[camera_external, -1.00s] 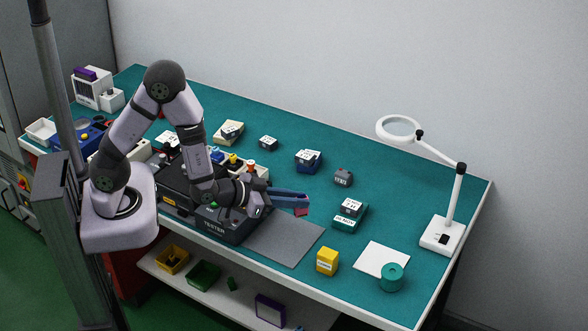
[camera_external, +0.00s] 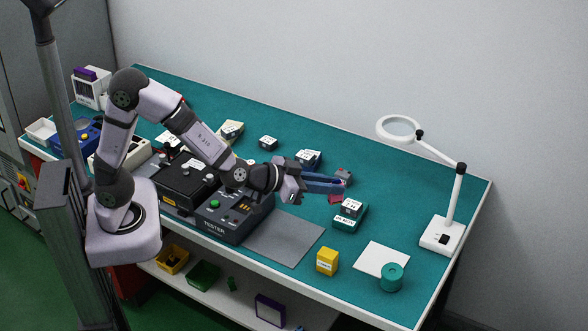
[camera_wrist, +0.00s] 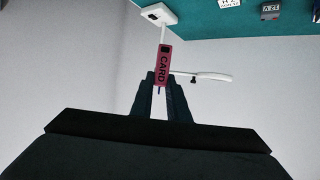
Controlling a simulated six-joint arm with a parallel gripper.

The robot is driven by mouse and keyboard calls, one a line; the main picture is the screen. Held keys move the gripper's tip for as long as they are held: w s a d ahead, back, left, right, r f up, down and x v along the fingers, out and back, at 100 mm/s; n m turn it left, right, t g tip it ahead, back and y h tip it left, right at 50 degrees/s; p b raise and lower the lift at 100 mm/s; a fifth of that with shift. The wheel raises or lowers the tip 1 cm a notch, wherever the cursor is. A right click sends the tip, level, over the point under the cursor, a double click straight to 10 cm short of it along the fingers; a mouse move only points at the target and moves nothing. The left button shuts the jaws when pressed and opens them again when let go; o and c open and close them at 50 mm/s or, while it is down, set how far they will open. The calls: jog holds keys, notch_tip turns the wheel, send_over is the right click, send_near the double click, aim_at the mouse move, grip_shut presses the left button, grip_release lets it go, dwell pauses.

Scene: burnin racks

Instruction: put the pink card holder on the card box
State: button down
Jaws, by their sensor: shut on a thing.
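The pink card holder (camera_external: 336,198) hangs at the jaw tips of my gripper (camera_external: 343,184), above the teal table.
A magnifier lamp (camera_external: 441,236) stands at the right. A yellow box (camera_external: 327,262), a white sheet (camera_external: 381,259) and a teal roll (camera_external: 391,277) lie near the front edge. The black tester (camera_external: 230,220) and a grey mat (camera_external: 284,240) are below the arm.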

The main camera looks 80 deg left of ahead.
jog(key=m+h, duration=0.1)
send_over(322, 254)
notch_tip(322, 254, down, 7)
jog(key=shift+r, duration=0.15)
notch_tip(322, 254, down, 6)
jog(key=p, duration=0.1)
dwell(0.3)
jog(key=shift+f, duration=0.25)
jog(key=shift+f+p, duration=0.45)
jog(key=shift+f, duration=1.3)
jog(key=shift+f, duration=0.1)
jog(key=shift+f+b, duration=0.15)
jog(key=shift+b, duration=0.15)
jog(key=c, duration=1.7)
grip_release()
